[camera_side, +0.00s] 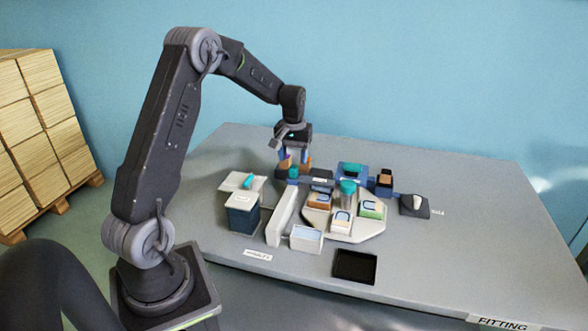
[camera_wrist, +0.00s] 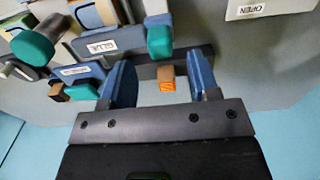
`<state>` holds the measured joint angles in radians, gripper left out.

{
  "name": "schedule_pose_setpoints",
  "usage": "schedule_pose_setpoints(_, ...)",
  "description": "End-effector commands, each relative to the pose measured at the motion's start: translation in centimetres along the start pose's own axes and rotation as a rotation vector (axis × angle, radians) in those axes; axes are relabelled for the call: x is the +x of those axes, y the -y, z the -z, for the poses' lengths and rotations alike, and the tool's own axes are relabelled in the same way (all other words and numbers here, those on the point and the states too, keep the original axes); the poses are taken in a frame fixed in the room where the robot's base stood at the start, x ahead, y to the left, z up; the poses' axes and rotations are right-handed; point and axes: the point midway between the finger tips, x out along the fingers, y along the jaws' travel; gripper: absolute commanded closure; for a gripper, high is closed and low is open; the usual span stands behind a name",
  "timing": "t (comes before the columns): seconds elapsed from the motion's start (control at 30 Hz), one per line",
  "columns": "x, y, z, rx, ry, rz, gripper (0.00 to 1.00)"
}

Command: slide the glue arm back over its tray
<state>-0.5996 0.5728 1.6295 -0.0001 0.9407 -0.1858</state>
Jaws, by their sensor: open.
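My gripper (camera_side: 294,164) is open over the back left of the table's work area, with its blue fingers pointing down. In the wrist view, its two fingers (camera_wrist: 160,64) stand apart. A teal knob (camera_wrist: 160,42) shows just beyond the gap between them, and a small orange-brown block (camera_wrist: 167,78) shows within the gap. Neither looks gripped. A dark piece labelled GLUE (camera_wrist: 101,46) lies left of the knob; it also appears beside my gripper in the side view (camera_side: 320,178). I cannot tell for sure whether the knob belongs to the glue arm, or which part is its tray.
Close by are a second labelled unit with a teal block (camera_wrist: 82,91), a pale plate with several coloured blocks (camera_side: 374,226), a white bar (camera_side: 283,217) and a dark blue bin (camera_side: 242,215). A black tray (camera_side: 355,266) lies in front. The table's right side is mostly clear.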

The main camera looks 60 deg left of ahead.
Motion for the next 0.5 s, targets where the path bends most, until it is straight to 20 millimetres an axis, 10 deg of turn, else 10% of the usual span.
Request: schedule_pose_setpoints(0.5, 4.7, 0.0, 0.0, 0.000, -0.001, 0.000, 0.45)
